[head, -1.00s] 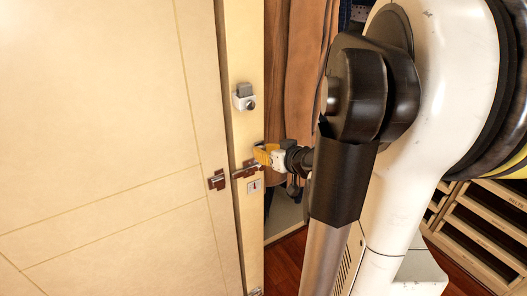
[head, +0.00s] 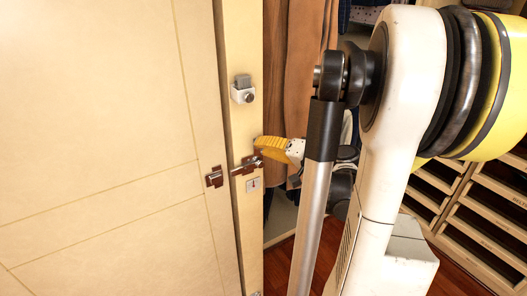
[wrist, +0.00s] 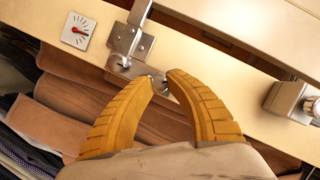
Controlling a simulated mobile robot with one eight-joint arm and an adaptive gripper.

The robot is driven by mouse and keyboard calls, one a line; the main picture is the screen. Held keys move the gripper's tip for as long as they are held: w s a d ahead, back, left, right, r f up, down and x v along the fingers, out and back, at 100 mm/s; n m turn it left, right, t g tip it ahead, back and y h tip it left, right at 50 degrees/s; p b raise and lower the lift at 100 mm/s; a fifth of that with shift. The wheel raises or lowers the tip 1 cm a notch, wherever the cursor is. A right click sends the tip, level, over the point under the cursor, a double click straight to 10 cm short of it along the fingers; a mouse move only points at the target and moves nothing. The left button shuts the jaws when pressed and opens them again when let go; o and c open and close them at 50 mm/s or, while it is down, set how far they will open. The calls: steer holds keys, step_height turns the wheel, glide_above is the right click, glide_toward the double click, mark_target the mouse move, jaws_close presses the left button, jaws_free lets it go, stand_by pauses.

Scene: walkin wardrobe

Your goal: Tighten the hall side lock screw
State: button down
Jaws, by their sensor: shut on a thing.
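A round metal screw head (wrist: 158,84), which I take to be the lock screw, sits on the cream door-edge panel (wrist: 185,55) beside the metal bolt. My gripper (wrist: 160,78) has its yellow fingertips shut on it from either side, hiding part of it. The bolt lock (wrist: 130,38) with a round knob lies just up and left of the fingertips. In the head view my gripper (head: 257,146) is at the right end of the bolt lock (head: 247,164); the screw is hidden there. A small white dial plate with a red pointer (wrist: 77,31) also shows in the head view (head: 253,184).
A cream door (head: 110,140) fills the left. Brown garments (head: 292,80) hang behind the panel, and drawers (head: 480,215) stand at the right.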

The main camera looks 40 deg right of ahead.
steer(key=shift+f+m+t+y+b, duration=0.1)
steer(key=shift+m+t+y+b, duration=0.4)
steer(key=shift+m, duration=0.95)
steer(key=shift+m+t+y+b, duration=0.2)
steer(key=shift+m+t, duration=0.5)
steer(key=shift+m, duration=0.75)
steer(key=c, duration=1.2)
jaws_free()
steer(key=s, duration=0.4)
steer(key=s+d, duration=0.1)
steer(key=s, duration=0.3)
steer(key=s+d, duration=0.1)
steer(key=s, duration=0.3)
